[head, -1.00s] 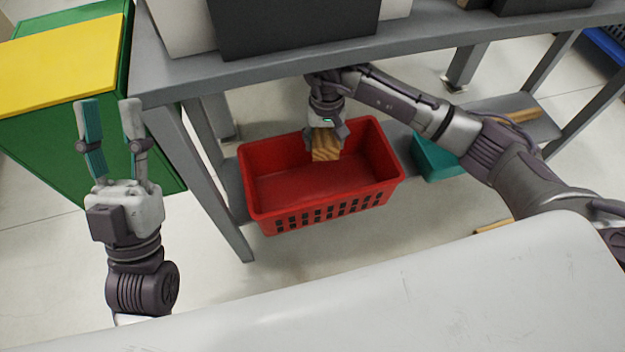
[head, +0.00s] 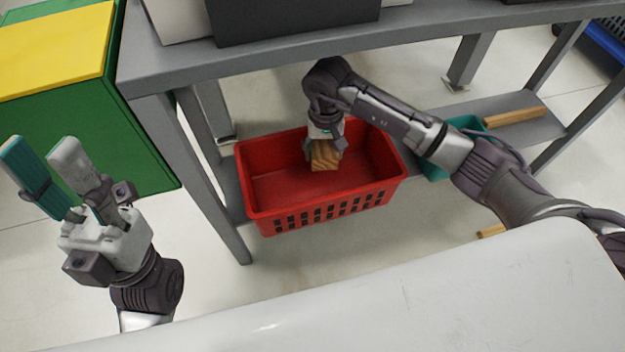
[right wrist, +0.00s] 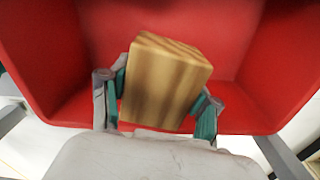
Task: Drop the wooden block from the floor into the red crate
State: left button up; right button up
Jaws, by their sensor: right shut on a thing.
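The red crate (head: 275,217) stands on the low shelf under the grey bench in the head view. My right gripper (head: 325,148) points down over the crate and is shut on the wooden block (head: 325,156). The block appears within the crate's opening; I cannot tell if it touches the crate floor. In the right wrist view the block (right wrist: 165,85) sits between the two fingers, with the crate's red inside (right wrist: 225,40) behind it. My left gripper (head: 45,165) is open and empty at the far left, away from the crate.
The grey bench (head: 300,65) overhangs the crate, and its leg (head: 205,180) stands just left of it. A teal bin (head: 432,168) is right of the crate, partly behind my right arm. A wooden piece (head: 515,115) lies on the shelf. A green cabinet (head: 80,130) stands at left.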

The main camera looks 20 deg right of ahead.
jog(key=o, duration=1.3)
